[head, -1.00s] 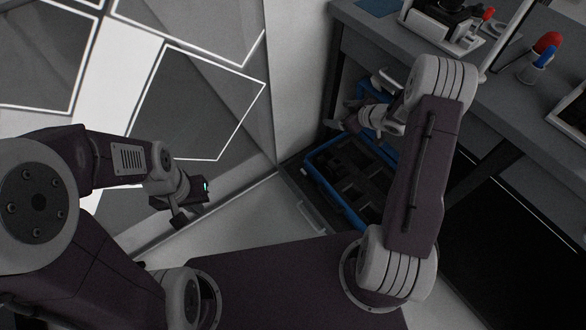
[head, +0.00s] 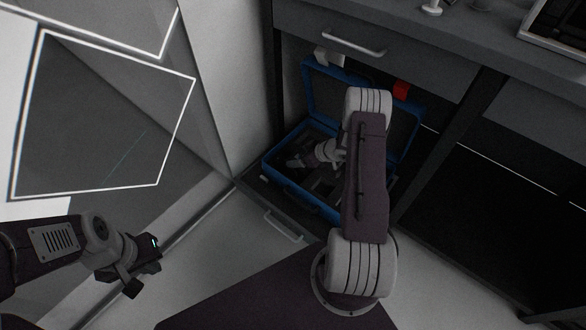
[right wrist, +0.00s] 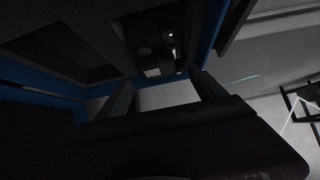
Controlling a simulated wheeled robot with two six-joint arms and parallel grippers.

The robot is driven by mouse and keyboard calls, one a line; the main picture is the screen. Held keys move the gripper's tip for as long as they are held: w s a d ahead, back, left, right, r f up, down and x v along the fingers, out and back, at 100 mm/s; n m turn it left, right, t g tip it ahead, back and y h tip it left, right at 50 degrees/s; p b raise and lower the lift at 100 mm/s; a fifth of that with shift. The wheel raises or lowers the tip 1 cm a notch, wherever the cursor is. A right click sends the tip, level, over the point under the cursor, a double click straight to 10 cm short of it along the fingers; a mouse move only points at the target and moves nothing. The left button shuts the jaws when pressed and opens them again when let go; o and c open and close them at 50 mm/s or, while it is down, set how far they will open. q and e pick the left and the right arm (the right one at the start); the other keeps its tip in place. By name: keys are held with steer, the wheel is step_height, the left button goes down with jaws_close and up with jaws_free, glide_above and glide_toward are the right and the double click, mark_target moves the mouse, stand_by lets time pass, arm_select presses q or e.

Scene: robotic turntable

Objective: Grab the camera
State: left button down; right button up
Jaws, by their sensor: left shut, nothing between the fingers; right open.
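A blue open case (head: 308,197) with a dark lining of compartments lies in the lower part of the bench, its lid raised at the back. My right gripper (head: 295,161) is open over the left part of the case, with my arm hiding much of the inside. In the right wrist view, the open fingers (right wrist: 164,92) point toward the case rim. A dark object with small bright spots (right wrist: 152,48) sits in the lining beyond them, possibly the camera; it is too dark to be sure. My left gripper (head: 147,262) is shut and empty, away to the left.
The case rests on a pulled-out drawer with a handle (head: 283,226). A closed drawer (head: 350,50) and the worktop edge overhang the case. A dark upright post (head: 450,135) stands to its right. Pale floor is free in front.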

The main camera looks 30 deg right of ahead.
mark_target(294, 156)
steer(key=b+x, duration=0.3)
steer(key=x, duration=0.1)
steer(key=shift+w+f, duration=0.1)
steer(key=shift+f, duration=0.35)
arm_select(q)
step_height(294, 156, down, 4)
arm_select(e)
steer(key=shift+w+r, duration=0.1)
steer(key=shift+r, duration=0.05)
jaws_close()
steer(key=shift+r, duration=0.1)
